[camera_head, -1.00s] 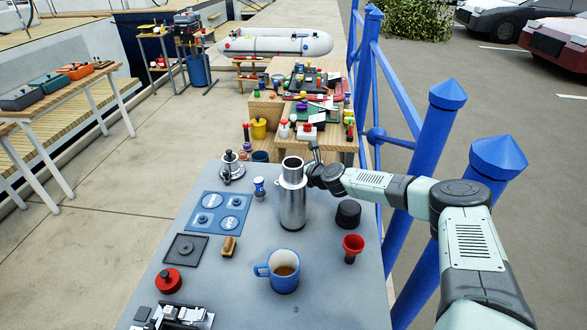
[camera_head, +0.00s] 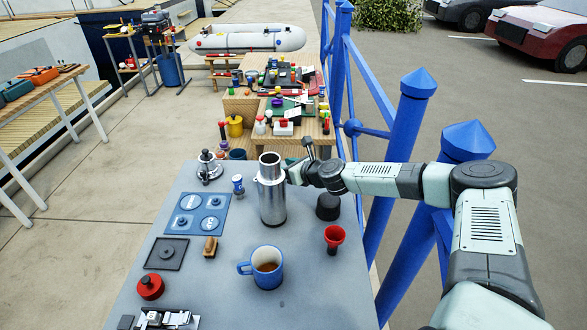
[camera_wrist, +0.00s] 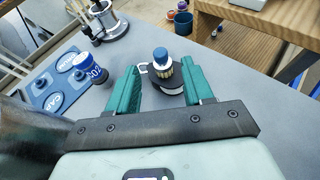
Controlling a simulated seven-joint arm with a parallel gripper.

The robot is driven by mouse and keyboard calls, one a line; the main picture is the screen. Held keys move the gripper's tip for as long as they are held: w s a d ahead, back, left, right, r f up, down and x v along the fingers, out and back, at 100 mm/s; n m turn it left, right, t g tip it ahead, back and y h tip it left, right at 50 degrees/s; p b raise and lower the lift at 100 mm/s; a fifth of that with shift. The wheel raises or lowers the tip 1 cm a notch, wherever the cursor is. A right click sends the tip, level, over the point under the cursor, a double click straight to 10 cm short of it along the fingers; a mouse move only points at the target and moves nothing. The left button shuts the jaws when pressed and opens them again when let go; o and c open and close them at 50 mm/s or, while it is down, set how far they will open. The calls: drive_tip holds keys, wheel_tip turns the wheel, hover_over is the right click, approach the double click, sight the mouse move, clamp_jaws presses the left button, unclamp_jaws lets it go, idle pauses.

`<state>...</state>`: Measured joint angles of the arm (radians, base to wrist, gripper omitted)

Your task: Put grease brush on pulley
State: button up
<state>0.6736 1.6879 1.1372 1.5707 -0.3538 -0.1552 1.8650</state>
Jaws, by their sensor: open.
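My gripper (camera_wrist: 161,88) shows in the wrist view with its two green fingers apart. Between the fingers stands a small blue-topped piece (camera_wrist: 160,54) with a pale striped band, which looks like the grease brush. Under it is a dark round piece (camera_wrist: 167,86) with a white edge, perhaps the pulley; a white loop shows at its left. I cannot tell whether the upper piece rests on the lower one. In the head view my gripper is largely hidden behind a silver flask (camera_head: 271,195), and these pieces are not seen there.
The flask stands close to my gripper. Blue posts (camera_head: 400,170) stand at right.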

drive_tip(key=shift+v, duration=2.35)
